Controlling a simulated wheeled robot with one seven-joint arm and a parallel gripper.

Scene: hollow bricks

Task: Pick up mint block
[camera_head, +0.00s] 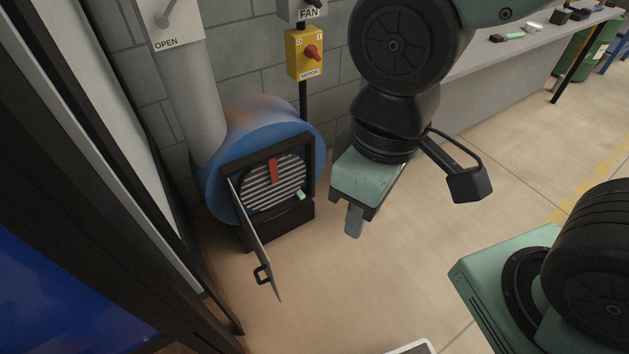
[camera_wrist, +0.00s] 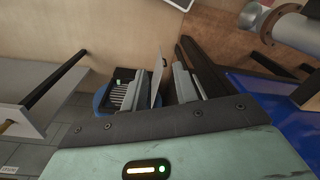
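A small mint block (camera_head: 300,195) lies inside the opening of the blue round housing (camera_head: 262,125), at the lower right of its grille. In the wrist view a small green spot (camera_wrist: 118,81) shows at the same grille. My gripper (camera_head: 354,222) hangs to the right of the opening, apart from the block and pointing down.
A hinged door (camera_head: 255,235) with a black handle stands open in front of the housing. A grey pipe (camera_head: 195,95) joins its top. A bench (camera_head: 490,60) with small items is at the right. The floor (camera_head: 330,290) before the housing is clear.

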